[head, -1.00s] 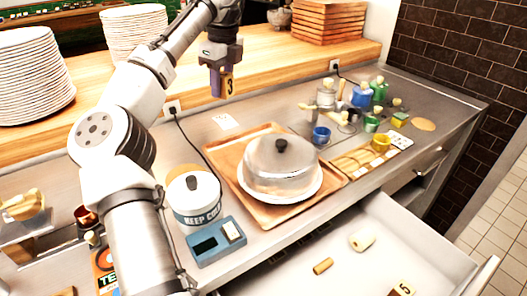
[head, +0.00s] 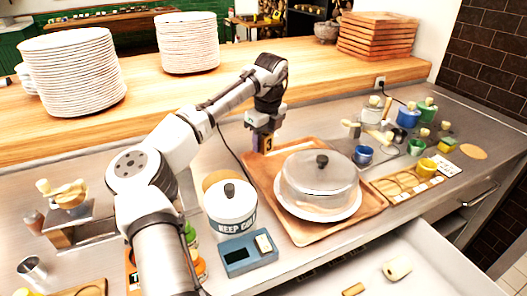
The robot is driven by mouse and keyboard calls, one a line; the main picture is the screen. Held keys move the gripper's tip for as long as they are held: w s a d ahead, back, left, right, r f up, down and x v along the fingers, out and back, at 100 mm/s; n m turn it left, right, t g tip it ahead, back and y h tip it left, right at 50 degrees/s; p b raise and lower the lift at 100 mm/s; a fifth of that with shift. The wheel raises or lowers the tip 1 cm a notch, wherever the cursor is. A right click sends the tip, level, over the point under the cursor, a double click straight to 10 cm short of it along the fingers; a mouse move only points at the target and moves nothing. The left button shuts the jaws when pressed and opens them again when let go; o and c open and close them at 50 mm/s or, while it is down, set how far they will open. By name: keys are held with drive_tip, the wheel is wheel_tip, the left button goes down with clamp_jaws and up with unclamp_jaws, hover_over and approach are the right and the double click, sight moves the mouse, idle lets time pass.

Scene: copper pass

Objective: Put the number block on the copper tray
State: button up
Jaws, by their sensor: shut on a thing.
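My gripper (head: 262,146) is shut on the number block (head: 268,145), a yellow block marked 3, in the head view. The gripper hides part of the block. The block is upright at the back-left corner of the copper tray (head: 259,178). I cannot tell whether it touches the tray or hangs just above it. The tray lies flat on the steel counter. A clear domed cover (head: 318,180) with a black knob stands on a white plate (head: 298,210) on the tray, to the right of the block.
A white KEEP COLD pot (head: 229,203) and a blue scale (head: 248,253) stand left of the tray. A wooden organiser (head: 403,187) and several coloured jars (head: 407,115) stand to the right. An open drawer (head: 440,255) is in front.

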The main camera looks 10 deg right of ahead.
sight(263, 153)
drive_tip(key=shift+f, duration=2.1)
drive_tip(key=shift+f, duration=0.1)
drive_tip(key=o, duration=1)
drive_tip(key=r, duration=0.4)
drive_tip(key=s+r, duration=0.1)
drive_tip(key=r, duration=0.7)
drive_tip(key=shift+s+d+r+b, duration=0.1)
drive_tip(key=shift+s+d+b, duration=0.05)
drive_tip(key=shift+d+b, duration=0.25)
